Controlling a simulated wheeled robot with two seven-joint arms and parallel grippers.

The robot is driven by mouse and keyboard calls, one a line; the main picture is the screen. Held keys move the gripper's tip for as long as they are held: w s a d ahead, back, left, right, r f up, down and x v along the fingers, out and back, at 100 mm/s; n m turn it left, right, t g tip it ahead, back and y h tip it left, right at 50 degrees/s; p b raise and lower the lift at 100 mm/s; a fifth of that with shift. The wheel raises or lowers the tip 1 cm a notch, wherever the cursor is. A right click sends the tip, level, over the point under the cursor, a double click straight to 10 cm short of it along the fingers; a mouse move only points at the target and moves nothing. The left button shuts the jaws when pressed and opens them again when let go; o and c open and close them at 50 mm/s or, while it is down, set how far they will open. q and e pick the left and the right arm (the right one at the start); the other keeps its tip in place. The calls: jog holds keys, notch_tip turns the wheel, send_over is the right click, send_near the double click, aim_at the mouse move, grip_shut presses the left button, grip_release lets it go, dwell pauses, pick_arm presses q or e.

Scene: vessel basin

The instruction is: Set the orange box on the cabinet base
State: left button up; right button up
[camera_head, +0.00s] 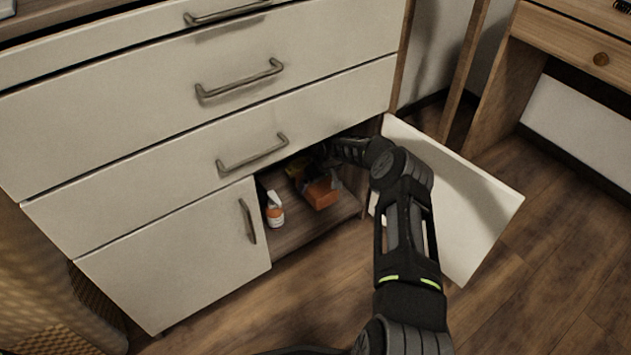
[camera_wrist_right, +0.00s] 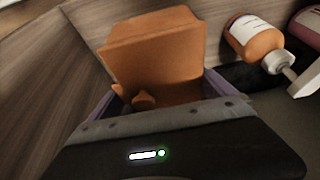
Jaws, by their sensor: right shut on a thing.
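The orange box (camera_head: 320,192) is inside the open lower compartment of the cabinet, low over the wooden cabinet base (camera_head: 300,231). My right gripper (camera_head: 326,177) reaches in from the right and is shut on the box. In the right wrist view the orange box (camera_wrist_right: 155,55) sits between the two fingers of the right gripper (camera_wrist_right: 170,100). I cannot tell whether the box touches the base. My left gripper is not in view.
A white and orange bottle (camera_head: 274,210) stands at the left of the compartment; it also shows in the wrist view (camera_wrist_right: 255,38). The open door (camera_head: 455,200) stands right of my arm. Closed drawers (camera_head: 230,100) are above. A desk (camera_head: 560,50) stands at right.

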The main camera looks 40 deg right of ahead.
aim_at(331, 199)
jog(key=shift+a+b+x, duration=0.15)
jog(key=shift+b+x, duration=0.6)
jog(key=shift+x, duration=0.35)
jog(key=shift+a+b+x, duration=0.2)
jog(key=shift+b+x, duration=0.5)
jog(key=shift+x, duration=0.45)
jog(key=shift+s+d+f+b, duration=0.1)
jog(key=shift+s+f+b, duration=0.25)
jog(key=shift+f, duration=0.45)
jog(key=shift+s, duration=0.1)
jog(key=shift+f, duration=0.6)
jog(key=o, duration=1.2)
jog(key=shift+o, duration=0.2)
jog(key=p+v, duration=0.4)
jog(key=v, duration=0.2)
jog(key=shift+s+r, duration=0.1)
jog(key=shift+r, duration=0.3)
jog(key=shift+s+r+p, duration=0.25)
jog(key=shift+r+p, duration=0.15)
